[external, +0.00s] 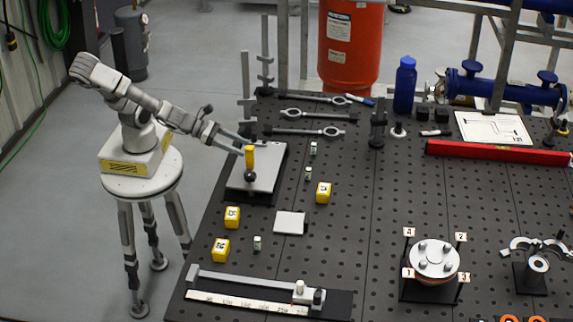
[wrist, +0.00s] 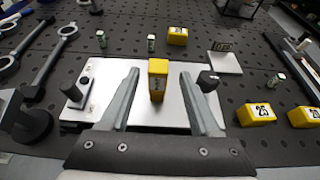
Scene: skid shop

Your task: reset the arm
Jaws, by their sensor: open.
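My gripper (external: 240,142) is open, its two fingers spread, above the near-left part of the dark perforated table. In the wrist view my gripper (wrist: 158,98) has a yellow block (wrist: 158,78) upright in the gap between its fingers, with visible space on both sides. The same yellow block (external: 250,157) shows in the external view above a light metal plate (external: 265,167). The plate (wrist: 135,112) lies beneath the fingers in the wrist view. A black knob (wrist: 208,80) is beside the right finger. I cannot tell how the block is supported.
Several yellow numbered blocks (external: 324,192) and small cylinders lie on the perforated table (external: 350,240). A small pale plate (external: 290,223) lies nearby. A long ruler fixture (external: 250,305) lies along the front. Wrenches (external: 310,114) and a blue bottle (external: 405,85) are at the back.

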